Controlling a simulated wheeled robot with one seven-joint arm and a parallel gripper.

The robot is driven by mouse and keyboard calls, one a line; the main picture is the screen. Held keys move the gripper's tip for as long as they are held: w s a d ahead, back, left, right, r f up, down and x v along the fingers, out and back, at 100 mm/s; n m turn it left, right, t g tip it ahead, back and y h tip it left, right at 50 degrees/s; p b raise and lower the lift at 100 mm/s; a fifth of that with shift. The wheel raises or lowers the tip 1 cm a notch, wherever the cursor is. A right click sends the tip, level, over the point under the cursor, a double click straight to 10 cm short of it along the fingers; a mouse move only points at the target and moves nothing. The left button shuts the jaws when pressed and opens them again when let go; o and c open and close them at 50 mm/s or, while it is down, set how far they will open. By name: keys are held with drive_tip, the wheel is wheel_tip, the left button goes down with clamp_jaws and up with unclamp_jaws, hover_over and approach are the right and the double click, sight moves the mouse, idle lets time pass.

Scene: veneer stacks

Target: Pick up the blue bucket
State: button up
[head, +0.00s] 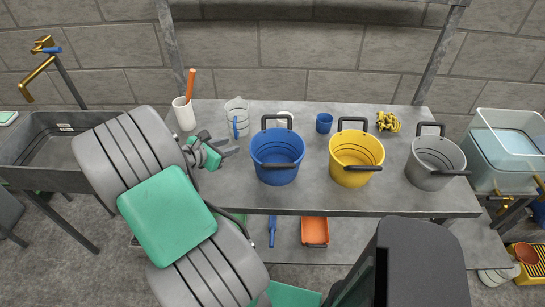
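The blue bucket (277,158) stands upright on the grey table (330,199), left of the middle. It has a dark handle raised at its back and a dark bar across its front. My gripper (230,145) is just left of the bucket, with its fingers apart and pointing toward it. A gap shows between the fingertips and the bucket. Nothing shows between the fingers. My arm comes in from the lower left and covers the table's left front part.
A yellow bucket (356,160) and a grey bucket (434,165) stand to the right. Behind are a clear jug (237,112), a white container (184,115), a small blue cup (324,123) and a yellow tangled item (388,122). A sink (55,150) is at left.

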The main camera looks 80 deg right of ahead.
sight(263, 135)
drive_tip(key=s+d+f, duration=0.1)
drive_tip(key=s+d, duration=0.1)
drive_tip(key=d, duration=0.1)
drive_tip(key=s+d+f+n+g, duration=0.1)
drive_tip(key=s+d, duration=0.1)
drive_tip(key=d, duration=0.1)
drive_tip(key=s+d+n+h+p, duration=0.1)
drive_tip(key=s+d, duration=0.2)
drive_tip(key=shift+s+f+g, duration=0.1)
drive_tip(key=shift+f+g, duration=0.2)
drive_tip(key=shift+f, duration=0.1)
clamp_jaws()
idle(0.9)
